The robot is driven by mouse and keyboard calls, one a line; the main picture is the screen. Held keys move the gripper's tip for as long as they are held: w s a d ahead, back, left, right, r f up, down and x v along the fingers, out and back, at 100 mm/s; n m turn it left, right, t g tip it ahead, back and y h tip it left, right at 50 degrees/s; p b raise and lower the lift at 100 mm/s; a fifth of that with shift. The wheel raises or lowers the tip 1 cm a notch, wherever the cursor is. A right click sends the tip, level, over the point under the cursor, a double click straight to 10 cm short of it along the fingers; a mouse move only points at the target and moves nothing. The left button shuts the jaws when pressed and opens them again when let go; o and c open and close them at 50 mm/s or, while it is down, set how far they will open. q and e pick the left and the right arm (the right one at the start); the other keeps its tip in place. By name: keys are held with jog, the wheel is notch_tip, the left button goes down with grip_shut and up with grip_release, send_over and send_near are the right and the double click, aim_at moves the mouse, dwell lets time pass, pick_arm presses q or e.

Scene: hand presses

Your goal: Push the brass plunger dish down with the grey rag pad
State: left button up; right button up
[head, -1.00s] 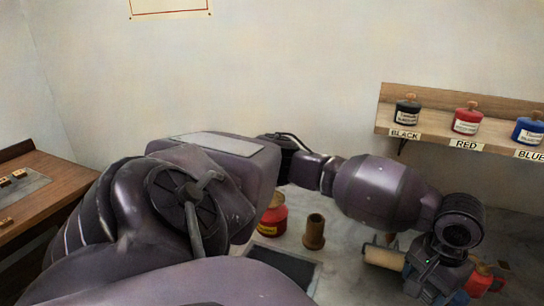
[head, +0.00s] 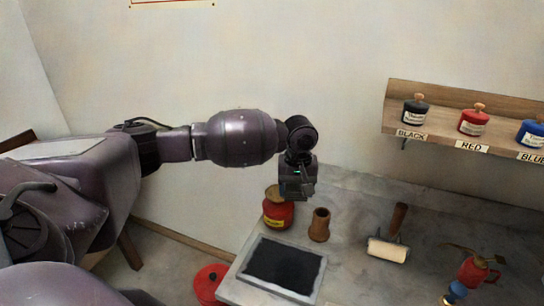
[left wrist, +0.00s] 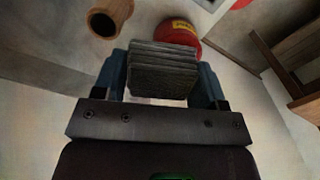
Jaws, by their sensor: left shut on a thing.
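My left gripper (head: 297,190) is shut on the grey rag pad, a stack of dark grey layers. The pad (left wrist: 163,75) shows between the two fingers in the left wrist view. The gripper hangs above and slightly right of a red can with a yellow label (head: 278,214). The brass plunger dish (head: 273,192) tops this can, just left of the gripper in the head view. The red can (left wrist: 183,33) lies beyond the pad in the left wrist view, where the pad hides the dish. The pad looks apart from the dish. My right gripper is not in view.
A brown wooden pot (head: 319,225) stands close right of the can. A black ink slab (head: 285,268) lies in front. A shelf (head: 470,117) holds labelled ink jars.

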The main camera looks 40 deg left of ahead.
pick_arm(q)
jog(key=w+a+n, duration=0.1)
jog(key=a, duration=0.1)
jog(key=w+a+n+p, duration=0.1)
jog(key=a+n, duration=0.1)
jog(key=a, duration=0.1)
jog(key=w+a+r+n+p, duration=0.1)
jog(key=a, duration=0.2)
jog(key=shift+w+r, duration=0.1)
jog(key=shift+w, duration=0.3)
jog(key=shift+f, duration=1.9)
jog(key=shift+f+b, duration=0.85)
jog(key=shift+b, duration=0.5)
jog(key=shift+f+b, duration=0.3)
jog(key=shift+b, duration=0.15)
jog(key=shift+r, duration=0.1)
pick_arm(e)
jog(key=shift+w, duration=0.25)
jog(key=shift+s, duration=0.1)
